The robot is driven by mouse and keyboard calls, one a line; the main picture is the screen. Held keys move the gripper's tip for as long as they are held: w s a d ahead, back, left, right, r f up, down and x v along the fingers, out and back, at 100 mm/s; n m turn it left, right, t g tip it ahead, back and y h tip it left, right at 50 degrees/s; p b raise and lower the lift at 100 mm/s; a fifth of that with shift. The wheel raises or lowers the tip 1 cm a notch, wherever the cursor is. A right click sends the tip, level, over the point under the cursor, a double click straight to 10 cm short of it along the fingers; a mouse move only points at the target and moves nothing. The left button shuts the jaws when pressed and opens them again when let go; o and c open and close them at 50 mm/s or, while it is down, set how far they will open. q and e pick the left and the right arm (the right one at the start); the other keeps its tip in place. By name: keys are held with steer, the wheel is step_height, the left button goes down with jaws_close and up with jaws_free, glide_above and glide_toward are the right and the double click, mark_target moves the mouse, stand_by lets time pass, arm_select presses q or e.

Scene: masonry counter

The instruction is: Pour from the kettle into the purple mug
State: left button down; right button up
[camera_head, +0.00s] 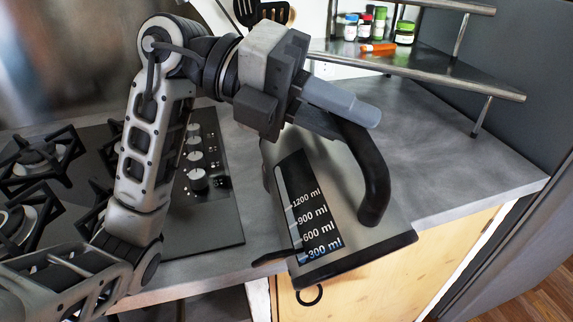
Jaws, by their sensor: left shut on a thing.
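The kettle (350,215) is grey metal with a black handle (374,170), a black lower edge and a dark level strip marked from 300 ml to 1200 ml. It hangs in the lower middle of the head view, in front of the counter edge, and looks slanted in the picture. My left gripper (340,112) is shut on the upper end of the kettle's handle. The gripper hides the kettle's top, and I cannot make out its spout. No purple mug is in view. My right gripper is not in view.
A gas hob (75,185) with knobs lies at left on the grey counter (450,150). A metal shelf (440,75) with several small jars (365,28) and an orange-capped bottle (378,47) stands at the back right. The counter right of the kettle is clear.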

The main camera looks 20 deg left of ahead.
arm_select(q)
steer(key=shift+w+a+r+n+h, duration=0.3)
steer(key=shift+w+a+r+h, duration=0.1)
steer(key=shift+w+a, duration=0.1)
stand_by(1.2)
steer(key=shift+w+a+r+n+h+p, duration=0.3)
steer(key=shift+w+a+r+p, duration=0.25)
steer(key=shift+w, duration=0.15)
stand_by(5.6)
